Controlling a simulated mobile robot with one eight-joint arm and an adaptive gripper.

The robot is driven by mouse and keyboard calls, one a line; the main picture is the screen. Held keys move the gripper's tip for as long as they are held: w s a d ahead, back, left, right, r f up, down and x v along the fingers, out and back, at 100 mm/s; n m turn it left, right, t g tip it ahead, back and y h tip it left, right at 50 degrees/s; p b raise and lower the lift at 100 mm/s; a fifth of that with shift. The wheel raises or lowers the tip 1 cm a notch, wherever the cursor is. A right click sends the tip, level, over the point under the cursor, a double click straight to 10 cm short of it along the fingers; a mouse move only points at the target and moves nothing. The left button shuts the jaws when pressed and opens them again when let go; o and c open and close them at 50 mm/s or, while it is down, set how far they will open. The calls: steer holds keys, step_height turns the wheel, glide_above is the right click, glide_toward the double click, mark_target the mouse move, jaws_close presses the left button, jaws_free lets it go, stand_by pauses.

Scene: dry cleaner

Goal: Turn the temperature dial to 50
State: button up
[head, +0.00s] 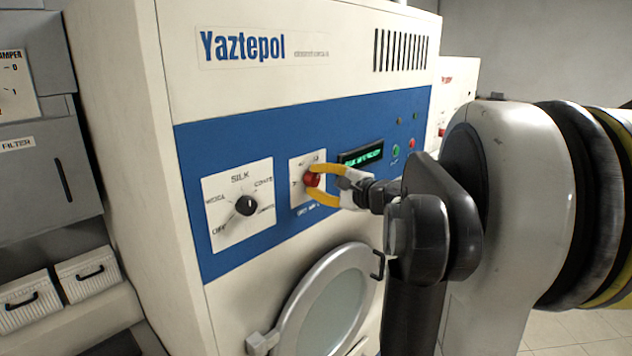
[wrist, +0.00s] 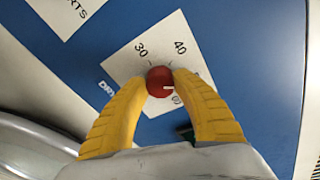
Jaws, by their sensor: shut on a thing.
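The red temperature dial (head: 313,180) is on a white label plate in the machine's blue panel. In the wrist view the dial (wrist: 159,80) sits between the two yellow fingertips of my gripper (wrist: 160,83), which is shut on it. My gripper (head: 312,182) reaches the dial from the right in the head view. The label plate (wrist: 128,62) shows 30 at upper left and 40 at upper right. A white mark on the dial points right, towards the right finger. Another number below the dial is partly hidden, and the fingers cover other parts of the scale.
A black selector knob (head: 246,205) on a plate marked SILK is left of the dial. A green display (head: 362,155) and small green and red buttons are to the right. The round door (head: 325,300) is below. Grey cabinets stand at left.

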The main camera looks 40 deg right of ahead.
steer(key=shift+r, duration=0.15)
steer(key=o, duration=1.2)
steer(key=shift+w, duration=0.1)
steer(key=shift+o, duration=0.2)
steer(key=s+r, duration=0.1)
steer(key=s, duration=1.1)
steer(key=shift+r, duration=0.15)
